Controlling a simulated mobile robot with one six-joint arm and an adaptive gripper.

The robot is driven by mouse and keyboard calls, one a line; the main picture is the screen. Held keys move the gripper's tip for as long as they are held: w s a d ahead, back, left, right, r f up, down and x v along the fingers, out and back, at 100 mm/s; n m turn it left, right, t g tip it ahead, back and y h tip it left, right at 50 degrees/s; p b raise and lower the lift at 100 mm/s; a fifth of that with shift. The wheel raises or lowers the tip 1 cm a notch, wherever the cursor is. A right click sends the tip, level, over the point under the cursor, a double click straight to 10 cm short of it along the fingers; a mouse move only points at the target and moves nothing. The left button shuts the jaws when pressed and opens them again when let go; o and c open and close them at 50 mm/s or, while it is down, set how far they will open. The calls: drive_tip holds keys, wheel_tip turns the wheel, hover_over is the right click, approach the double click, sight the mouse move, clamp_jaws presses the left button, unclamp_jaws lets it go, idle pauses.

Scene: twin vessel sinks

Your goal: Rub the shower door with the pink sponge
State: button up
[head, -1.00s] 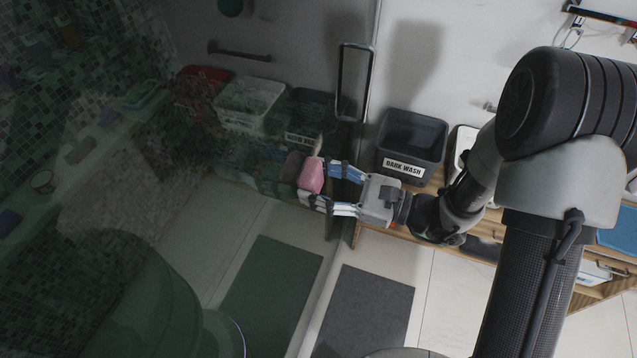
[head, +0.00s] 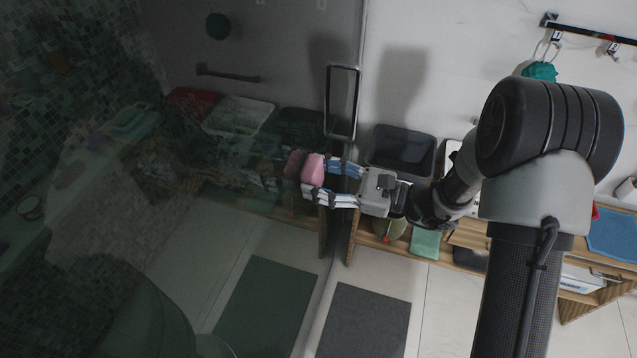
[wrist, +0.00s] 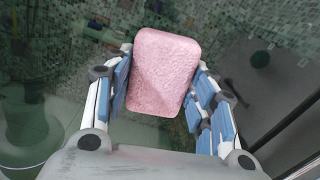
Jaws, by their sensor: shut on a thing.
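The pink sponge (head: 314,168) is held in my gripper (head: 320,179), whose two fingers are shut on its sides. In the wrist view the sponge (wrist: 165,70) sits between the fingers (wrist: 162,60), its front end sticking out past the tips. The shower door (head: 245,215) is a dark, reflective glass panel on the left. A darker pink reflection lies right beside the sponge, so the sponge is at or very near the glass. Whether it touches cannot be told. The door's handle (head: 342,102) is just above and right of the sponge.
A dark bin (head: 400,150) stands behind my gripper on a wooden bench (head: 440,255) holding several items. A grey mat (head: 365,320) lies on the floor below. A towel rail (head: 590,28) with a teal scrubber (head: 540,71) is at the upper right.

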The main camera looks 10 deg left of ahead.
sight(316, 151)
drive_tip(key=w, duration=0.7)
drive_tip(key=shift+w+d+b, duration=0.15)
drive_tip(key=shift+d+b, duration=0.1)
drive_tip(key=shift+b, duration=0.1)
drive_tip(key=shift+d, duration=0.1)
idle(0.3)
drive_tip(key=shift+s+d, duration=0.15)
drive_tip(key=shift+d, duration=1.3)
drive_tip(key=shift+s+d, duration=0.1)
drive_tip(key=shift+d, duration=1.3)
drive_tip(key=shift+s+d, duration=0.1)
drive_tip(key=shift+d, duration=1.4)
